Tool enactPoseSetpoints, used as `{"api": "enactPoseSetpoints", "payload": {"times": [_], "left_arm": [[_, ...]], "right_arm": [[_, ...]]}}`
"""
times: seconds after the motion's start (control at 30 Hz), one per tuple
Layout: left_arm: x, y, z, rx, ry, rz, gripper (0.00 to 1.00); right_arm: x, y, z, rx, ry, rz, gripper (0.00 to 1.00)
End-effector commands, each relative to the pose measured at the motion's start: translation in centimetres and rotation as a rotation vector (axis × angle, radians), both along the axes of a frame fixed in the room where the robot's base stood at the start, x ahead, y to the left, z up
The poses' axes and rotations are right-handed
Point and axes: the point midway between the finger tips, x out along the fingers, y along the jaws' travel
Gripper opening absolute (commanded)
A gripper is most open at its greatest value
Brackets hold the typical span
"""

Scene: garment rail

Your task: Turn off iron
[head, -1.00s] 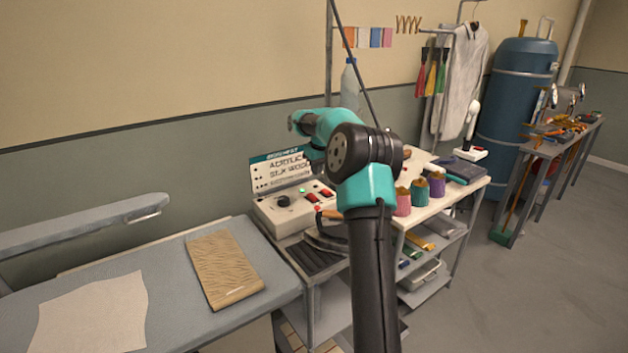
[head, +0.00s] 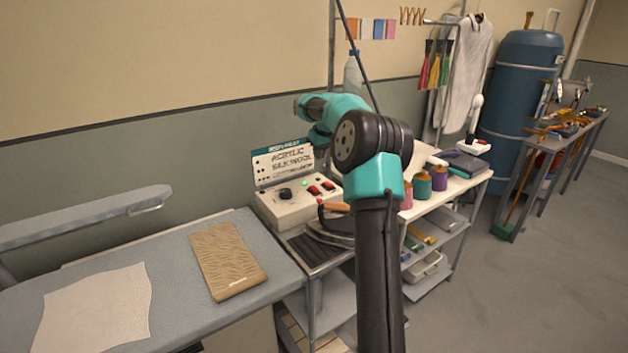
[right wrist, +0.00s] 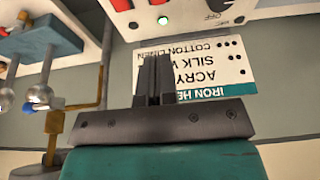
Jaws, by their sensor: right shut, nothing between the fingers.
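The iron's control box (head: 292,208) stands on the cart with a knob (head: 285,194), red switches (head: 314,190) and a lit green light (head: 304,183). Its sign (head: 283,162) stands behind it. The iron (head: 334,208), with a brown handle, rests right of the box, partly hidden by my right arm. In the right wrist view my right gripper (right wrist: 153,58) is shut and empty. It points toward the box, with the upside-down sign (right wrist: 205,62) behind its fingers and the lit light (right wrist: 162,20) just past the tips. My arm hides its fingers in the head view. My left gripper is not in view.
Thread spools (head: 421,187) stand right of my arm on the cart. An ironing board (head: 180,300) with a patterned tan piece (head: 227,262) and pale cloth (head: 97,308) lies left. A pole and a water bottle (head: 353,72) stand behind my arm.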

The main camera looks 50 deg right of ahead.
Motion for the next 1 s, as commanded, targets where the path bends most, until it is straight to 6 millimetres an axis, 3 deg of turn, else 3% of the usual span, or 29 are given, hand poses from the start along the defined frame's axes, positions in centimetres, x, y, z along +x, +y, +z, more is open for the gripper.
{"api": "enactPoseSetpoints", "payload": {"times": [0.37,1.0], "left_arm": [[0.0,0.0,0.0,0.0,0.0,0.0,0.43],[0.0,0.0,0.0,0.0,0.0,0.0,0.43]], "right_arm": [[0.5,-0.1,-1.4,0.0,0.001,0.0,0.0],[3.3,-1.1,-11.2,0.002,0.002,-0.001,0.0]]}}
